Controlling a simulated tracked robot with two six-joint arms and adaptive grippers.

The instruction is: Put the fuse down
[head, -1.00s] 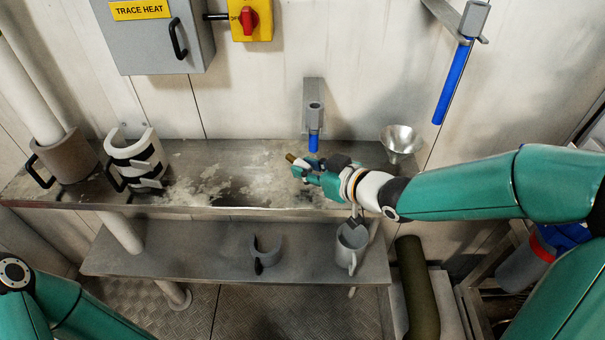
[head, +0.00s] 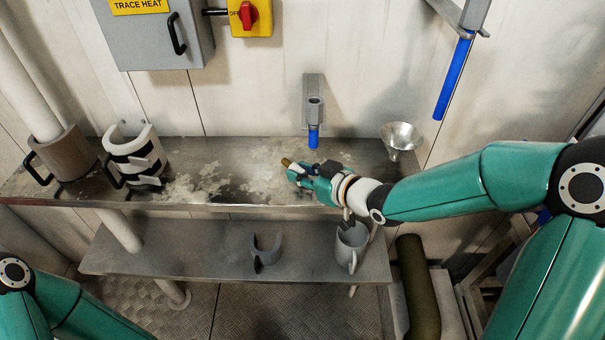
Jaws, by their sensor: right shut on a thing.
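The fuse (head: 287,162) shows as a small brownish cylinder end at the tip of my right gripper (head: 296,170). My right gripper is shut on it, over the middle of the upper steel shelf. The gripper's fingers hide most of the fuse. I cannot tell whether the fuse touches the shelf. My left arm shows only at the lower left corner, and its gripper is out of view.
The upper shelf (head: 225,207) has frosty patches and free room left of my gripper. A brown clamp (head: 62,160) and white half-shells (head: 132,155) stand at its left, a funnel (head: 400,137) at its right. A blue-tipped nozzle (head: 314,125) hangs behind.

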